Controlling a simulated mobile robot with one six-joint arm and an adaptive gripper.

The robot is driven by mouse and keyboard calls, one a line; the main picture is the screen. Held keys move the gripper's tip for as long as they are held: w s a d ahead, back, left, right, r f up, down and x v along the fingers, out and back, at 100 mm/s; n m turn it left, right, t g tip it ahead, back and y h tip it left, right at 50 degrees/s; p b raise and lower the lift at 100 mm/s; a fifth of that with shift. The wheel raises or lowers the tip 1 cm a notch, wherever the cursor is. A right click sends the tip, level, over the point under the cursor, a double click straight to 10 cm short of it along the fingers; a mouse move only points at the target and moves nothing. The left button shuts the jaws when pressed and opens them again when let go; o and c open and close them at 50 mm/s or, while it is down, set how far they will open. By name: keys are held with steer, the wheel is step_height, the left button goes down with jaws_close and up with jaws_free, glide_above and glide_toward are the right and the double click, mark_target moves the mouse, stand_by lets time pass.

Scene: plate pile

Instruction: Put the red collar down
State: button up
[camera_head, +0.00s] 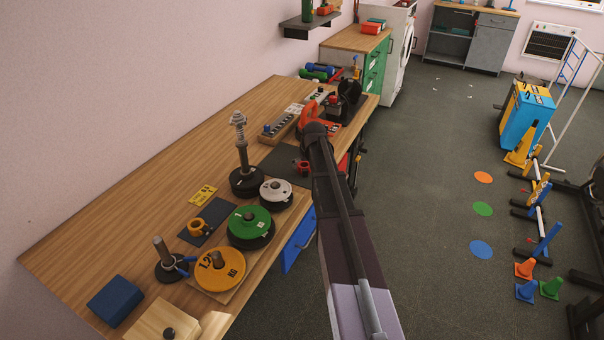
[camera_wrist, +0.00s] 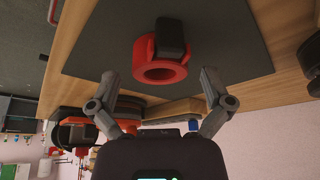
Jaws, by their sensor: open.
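The red collar (camera_wrist: 160,72) is a thick ring with a dark block-like part on its top side in the wrist view. It appears to rest on a dark grey mat (camera_wrist: 100,50). My gripper (camera_wrist: 160,84) is open, with its two fingers spread on either side of and just short of the collar, and no contact shows. In the head view the red collar (camera_head: 303,169) is small beside my arm, on the dark mat (camera_head: 275,160). My arm hides the gripper fingers there.
On the wooden bench (camera_head: 110,235) stand a green-topped plate pile (camera_head: 250,222), a yellow plate (camera_head: 220,270), a white-topped plate pile (camera_head: 276,190) and a spring post (camera_head: 241,150). A yellow collar (camera_head: 197,227) lies on another dark mat. Orange and black items (camera_head: 311,119) are near the arm's end.

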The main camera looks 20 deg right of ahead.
steer(key=shift+b+x, duration=0.5)
steer(key=shift+x, duration=0.35)
steer(key=shift+r, duration=0.1)
steer(key=c, duration=1.2)
steer(key=shift+r, duration=0.2)
step_height(320, 180, up, 4)
steer(key=p, duration=0.4)
steer(key=shift+f, duration=0.15)
steer(key=s+a+p, duration=0.1)
steer(key=s+a, duration=0.3)
steer(key=s, duration=1.1)
steer(key=shift+s+r, duration=0.3)
steer(key=shift+r, duration=0.15)
